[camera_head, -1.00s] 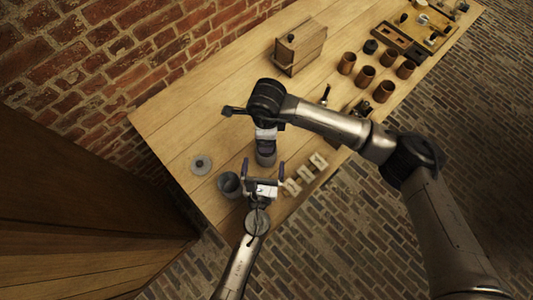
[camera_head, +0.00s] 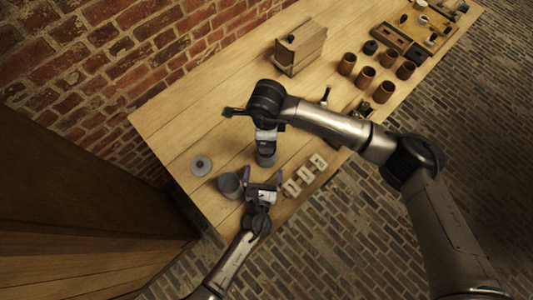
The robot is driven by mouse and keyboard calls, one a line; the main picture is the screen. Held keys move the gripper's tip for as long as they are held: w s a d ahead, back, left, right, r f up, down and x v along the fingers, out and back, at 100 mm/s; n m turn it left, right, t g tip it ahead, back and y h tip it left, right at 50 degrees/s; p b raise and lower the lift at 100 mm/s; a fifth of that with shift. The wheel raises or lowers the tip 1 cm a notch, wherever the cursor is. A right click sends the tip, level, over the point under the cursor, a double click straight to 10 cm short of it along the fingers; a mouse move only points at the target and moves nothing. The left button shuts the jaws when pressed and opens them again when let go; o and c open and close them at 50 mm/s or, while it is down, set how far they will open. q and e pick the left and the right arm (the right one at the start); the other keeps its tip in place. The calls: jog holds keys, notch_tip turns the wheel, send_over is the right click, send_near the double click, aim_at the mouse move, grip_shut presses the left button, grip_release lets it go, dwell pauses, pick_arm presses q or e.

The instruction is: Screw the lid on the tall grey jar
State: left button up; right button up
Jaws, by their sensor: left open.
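A grey jar (camera_head: 266,160) stands on the table directly below my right gripper (camera_head: 266,150), whose fingers are hard to make out; I cannot tell whether they grip it. Another grey jar (camera_head: 229,187), open at the top, stands to the left of my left gripper. A flat round grey lid with a small knob (camera_head: 202,165) lies on the table further left, apart from both grippers. My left gripper (camera_head: 264,174) is open and empty, its two fingers spread just in front of the jar under my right gripper. I cannot tell surely which jar is taller.
Small pale blocks (camera_head: 305,174) stand in a row right of my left gripper, near the table's front edge. A wooden box (camera_head: 300,48), several brown cups (camera_head: 366,77) and a tool board (camera_head: 425,22) stand farther back. The table (camera_head: 180,120) is clear at the left back.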

pick_arm(q)
jog(key=shift+w+d+r, duration=0.1)
jog(key=shift+w+d, duration=0.05)
jog(key=shift+w, duration=1.05)
jog(key=shift+w+d+r, duration=0.1)
jog(key=shift+w+d, duration=0.05)
jog(key=shift+w, duration=1)
jog(key=shift+w+d+r, duration=0.1)
jog(key=shift+w+d, duration=0.05)
jog(key=shift+w, duration=1.05)
jog(key=shift+c, duration=0.3)
